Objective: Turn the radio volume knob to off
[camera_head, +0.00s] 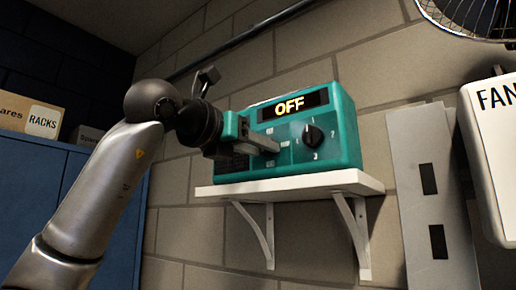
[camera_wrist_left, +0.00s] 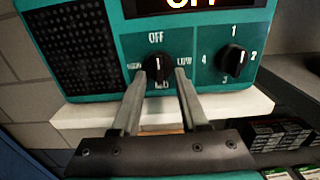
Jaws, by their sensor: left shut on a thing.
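The teal radio (camera_head: 346,125) stands on a white wall shelf (camera_head: 330,182), and its display (camera_head: 288,104) reads OFF. My left gripper (camera_head: 270,144) reaches its front from the left. In the left wrist view, its two fingers (camera_wrist_left: 160,82) are shut on the black left knob (camera_wrist_left: 157,67), one on each side. The knob's white mark points up to the OFF label. HIGH is at its left and LOW at its right; the label below is partly hidden. A second black knob (camera_wrist_left: 232,58), with numbers around it, is to the right and untouched. My right gripper is not in view.
A grey plate with dark slots (camera_head: 415,215) and a white FAN panel (camera_head: 502,150) are right of the shelf. A fan (camera_head: 478,14) is above them. A blue cabinet (camera_head: 40,185) with boxes (camera_head: 30,115) on top stands at the left.

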